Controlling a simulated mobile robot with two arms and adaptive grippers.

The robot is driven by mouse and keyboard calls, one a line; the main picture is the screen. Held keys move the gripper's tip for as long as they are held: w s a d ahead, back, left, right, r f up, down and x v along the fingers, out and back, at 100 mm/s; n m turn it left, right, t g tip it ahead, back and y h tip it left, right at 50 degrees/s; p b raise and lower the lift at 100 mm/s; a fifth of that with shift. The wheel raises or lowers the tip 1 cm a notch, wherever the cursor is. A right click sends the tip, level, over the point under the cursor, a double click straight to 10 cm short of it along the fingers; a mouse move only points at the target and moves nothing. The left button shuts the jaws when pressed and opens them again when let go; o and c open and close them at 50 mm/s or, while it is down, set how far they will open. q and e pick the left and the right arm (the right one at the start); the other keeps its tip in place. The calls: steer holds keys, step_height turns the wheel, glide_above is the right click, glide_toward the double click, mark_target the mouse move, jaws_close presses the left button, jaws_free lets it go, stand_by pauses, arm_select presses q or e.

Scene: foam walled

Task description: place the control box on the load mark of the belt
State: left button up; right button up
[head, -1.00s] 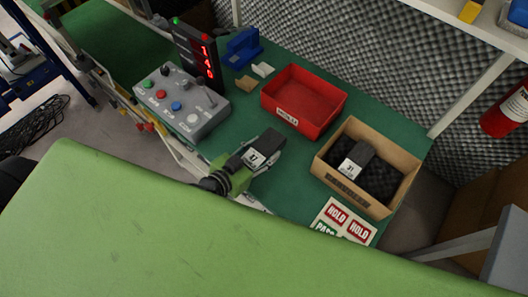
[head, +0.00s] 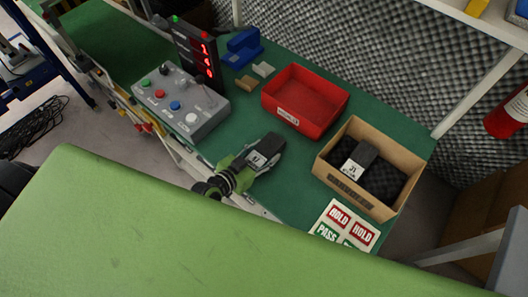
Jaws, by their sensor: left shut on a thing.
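A small black box with a white numbered label (head: 268,149) is over the front part of the green bench; I take it for the control box. My left gripper (head: 246,165), green and black, is shut on its near left end. I cannot tell whether the box touches the bench top. A similar black box with a white label (head: 361,157) lies in the open cardboard box (head: 398,158) on the right. The green belt (head: 105,38) runs at the top left; I cannot make out its load mark. My right gripper is not in view.
On the bench (head: 215,150) stand a grey button panel (head: 190,118), a display with red digits (head: 198,55), a red bin (head: 315,125) and a blue fixture (head: 241,45). A HOLD/PASS label sheet (head: 343,228) lies at the front. A foam wall (head: 350,55) closes the back.

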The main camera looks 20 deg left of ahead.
arm_select(q)
steer(key=o, duration=1.3)
steer(key=shift+f, duration=0.1)
steer(key=shift+o, duration=0.2)
